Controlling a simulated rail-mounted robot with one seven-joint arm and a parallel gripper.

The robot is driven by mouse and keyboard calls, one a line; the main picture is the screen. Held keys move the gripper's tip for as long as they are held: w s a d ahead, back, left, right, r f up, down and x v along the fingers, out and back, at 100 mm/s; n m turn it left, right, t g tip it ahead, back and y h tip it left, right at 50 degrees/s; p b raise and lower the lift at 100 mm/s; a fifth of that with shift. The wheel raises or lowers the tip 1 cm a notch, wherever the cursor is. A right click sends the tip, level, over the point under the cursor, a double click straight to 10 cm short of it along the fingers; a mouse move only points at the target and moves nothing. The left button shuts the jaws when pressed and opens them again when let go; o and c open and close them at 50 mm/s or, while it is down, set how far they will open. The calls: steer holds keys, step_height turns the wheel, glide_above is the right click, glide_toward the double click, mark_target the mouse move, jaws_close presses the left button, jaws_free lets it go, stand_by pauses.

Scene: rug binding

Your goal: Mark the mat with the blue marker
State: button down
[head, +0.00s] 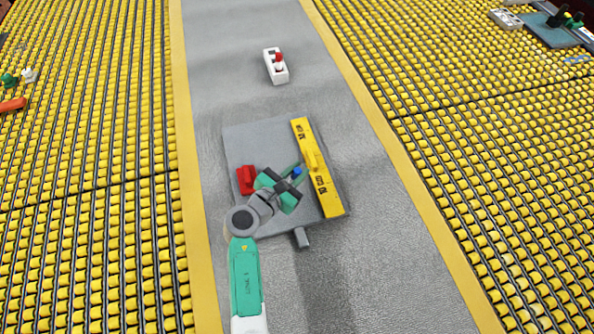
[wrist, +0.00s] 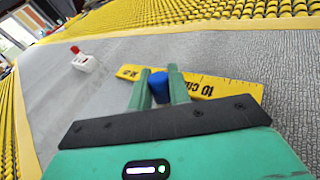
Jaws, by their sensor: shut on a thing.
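The blue marker (head: 297,171) is held between the two fingers of my gripper (head: 295,174). In the wrist view the marker's blue end (wrist: 158,86) shows between the green fingers of my gripper (wrist: 159,76). The rest of the marker is hidden. A grey square mat (head: 262,136) lies on the floor strip under my gripper. A yellow ruler (head: 306,142) with black print lies along the mat's right side, and it also shows in the wrist view (wrist: 215,86). My gripper is just left of the ruler; I cannot tell whether the marker touches the mat.
A red block (head: 245,180) sits at the mat's left, close to my gripper. A white box with a red button (head: 276,68) stands on the grey strip beyond the mat. Yellow roller beds (head: 90,150) lie on both sides. The strip between mat and box is clear.

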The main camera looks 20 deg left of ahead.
steer(key=shift+f, duration=0.6)
stand_by(1.4)
steer(key=shift+r, duration=0.1)
step_height(320, 180, up, 7)
steer(key=p, duration=0.7)
steer(key=shift+r, duration=0.1)
